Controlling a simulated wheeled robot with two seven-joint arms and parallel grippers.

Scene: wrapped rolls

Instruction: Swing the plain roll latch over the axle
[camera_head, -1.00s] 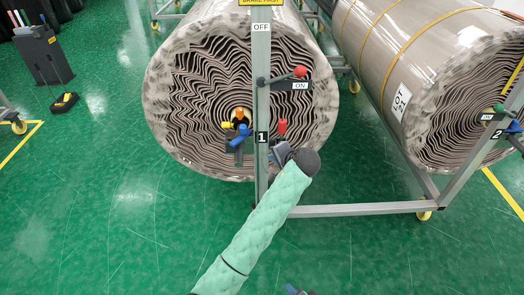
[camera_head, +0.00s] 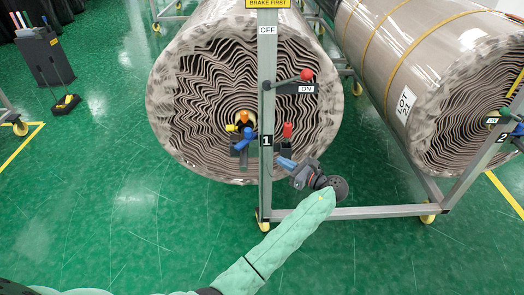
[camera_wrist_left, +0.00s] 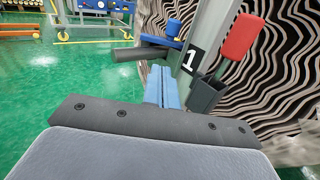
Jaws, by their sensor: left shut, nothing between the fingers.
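The plain roll (camera_head: 200,60) has no straps and lies in the rack behind post 1 (camera_head: 266,190). An orange piece (camera_head: 241,117) shows at its centre, with a small yellow piece (camera_head: 231,128) beside it. A blue-handled piece (camera_head: 248,134) is just left of the post; its blue knob also shows in the left wrist view (camera_wrist_left: 173,28). Which of these is the latch is unclear. A red handle (camera_head: 287,130) stands in a dark holder right of the post. My left gripper (camera_head: 284,162) is shut and empty, below the red handle and right of the post. The right gripper is out of view.
A red-knobbed lever (camera_head: 306,75) on the post is at the ON sign. A strapped roll (camera_head: 400,60) labelled LOT 21 lies at right. The lower rack rail (camera_head: 380,211) runs right from the post.

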